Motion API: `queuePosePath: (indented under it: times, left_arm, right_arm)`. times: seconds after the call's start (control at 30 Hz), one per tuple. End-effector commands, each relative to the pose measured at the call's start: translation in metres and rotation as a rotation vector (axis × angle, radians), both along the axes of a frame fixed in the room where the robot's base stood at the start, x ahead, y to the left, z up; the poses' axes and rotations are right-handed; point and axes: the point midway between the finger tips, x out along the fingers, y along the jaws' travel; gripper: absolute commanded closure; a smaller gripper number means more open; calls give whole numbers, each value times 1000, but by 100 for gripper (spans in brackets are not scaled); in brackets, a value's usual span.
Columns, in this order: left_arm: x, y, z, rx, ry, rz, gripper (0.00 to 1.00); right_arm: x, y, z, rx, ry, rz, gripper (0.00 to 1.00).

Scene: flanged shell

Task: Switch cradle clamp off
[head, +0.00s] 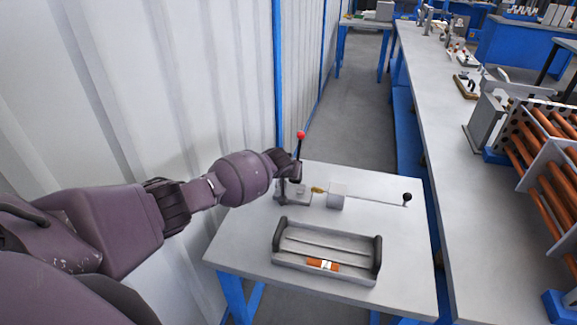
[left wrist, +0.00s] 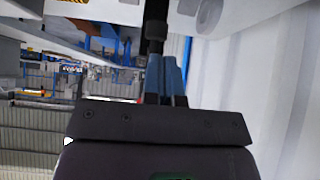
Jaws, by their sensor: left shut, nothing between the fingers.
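A small grey fixture (head: 299,196) stands at the back left of the near table. Above it rises a dark lever with a red ball knob (head: 301,135), upright or nearly so. My left gripper (head: 284,190) is at this lever, low beside its stalk; its fingers are shut and empty. In the head view the gripper partly hides the fixture and the lever's foot, and I cannot tell whether they touch. In the left wrist view the shut fingers (left wrist: 165,80) show beyond the dark gripper body, with a black rod just past them. My right gripper is not in view.
A grey block (head: 337,196) with a thin rod ending in a black ball (head: 407,198) lies right of the fixture. A grey tray (head: 325,273) with black end handles and an orange label is in front. A corrugated wall is close on the left; a long bench runs right.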

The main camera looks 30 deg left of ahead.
Motion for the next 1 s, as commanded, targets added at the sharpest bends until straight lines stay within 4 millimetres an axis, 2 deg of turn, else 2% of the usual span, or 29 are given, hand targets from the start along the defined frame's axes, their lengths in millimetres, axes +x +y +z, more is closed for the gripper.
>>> queuePosePath:
  times: [0.4,1.0]
  left_arm:
    - [-3,-1,-12,-1,1,1,100]
    - [-3,-1,-10,0,1,0,100]
  right_arm:
    - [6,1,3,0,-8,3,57]
    - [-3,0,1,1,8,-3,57]
